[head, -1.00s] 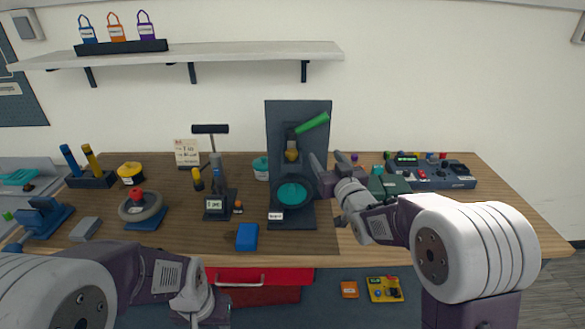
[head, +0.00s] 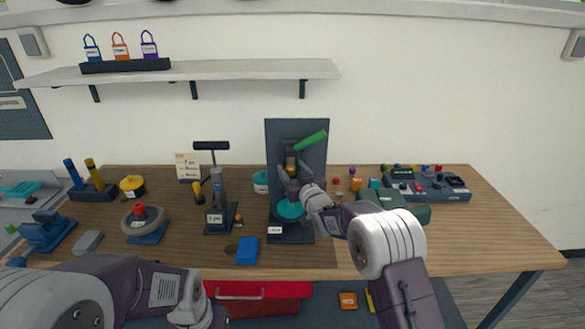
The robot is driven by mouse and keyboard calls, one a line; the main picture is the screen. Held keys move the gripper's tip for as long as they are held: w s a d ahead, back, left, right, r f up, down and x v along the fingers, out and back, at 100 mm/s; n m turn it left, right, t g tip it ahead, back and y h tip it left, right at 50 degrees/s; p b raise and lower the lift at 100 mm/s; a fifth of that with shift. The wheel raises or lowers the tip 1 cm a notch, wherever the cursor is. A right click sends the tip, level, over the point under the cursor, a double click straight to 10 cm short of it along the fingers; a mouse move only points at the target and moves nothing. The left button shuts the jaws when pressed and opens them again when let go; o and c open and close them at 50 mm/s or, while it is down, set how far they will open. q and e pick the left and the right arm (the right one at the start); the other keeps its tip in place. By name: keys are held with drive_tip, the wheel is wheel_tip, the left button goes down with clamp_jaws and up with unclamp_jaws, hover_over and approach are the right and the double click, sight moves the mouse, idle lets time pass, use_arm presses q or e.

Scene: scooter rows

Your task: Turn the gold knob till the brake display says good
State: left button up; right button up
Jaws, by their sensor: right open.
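The gold knob (head: 290,170) sits on a dark upright panel (head: 311,163) on the workbench, below a green lever (head: 311,140). My right gripper (head: 288,174) is open at the knob, with its fingers around or just in front of it; I cannot tell whether they touch. A teal disc (head: 289,210) below the knob is partly hidden by my right gripper. A small lit display (head: 410,168) shows on the grey console at the right; its text is too small to read. My left arm comes in at the lower left, and its gripper fingertips are not visible.
A pump with a T-handle (head: 212,146) stands left of the panel. A blue block (head: 248,251) lies near the front. A dark green box (head: 403,206) and the console (head: 436,186) are at the right. The front right of the bench (head: 471,239) is clear.

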drive_tip(key=shift+s+r, duration=0.1)
drive_tip(key=shift+s, duration=0.1)
clamp_jaws()
drive_tip(key=shift+a+f+m+t+h+b, duration=0.25)
drive_tip(key=shift+m+h+b, duration=0.35)
drive_tip(key=shift+b, duration=0.5)
drive_tip(key=shift+h, duration=0.6)
drive_tip(key=shift+a+r+m+t+h, duration=0.15)
drive_tip(key=shift+m+t+h, duration=0.1)
drive_tip(key=shift+m+h, duration=0.35)
drive_tip(key=shift+r+m+h, duration=0.15)
drive_tip(key=shift+m+h, duration=0.15)
drive_tip(key=shift+h, duration=0.2)
drive_tip(key=m+h+p, duration=0.1)
drive_tip(key=h+p, duration=0.1)
drive_tip(key=p, duration=0.1)
drive_tip(key=shift+r+m+h, duration=0.15)
drive_tip(key=shift+m+h, duration=0.25)
drive_tip(key=shift+f+m+h+p, duration=0.2)
drive_tip(key=shift+m+h+p, duration=0.6)
drive_tip(key=shift+h+p, duration=0.4)
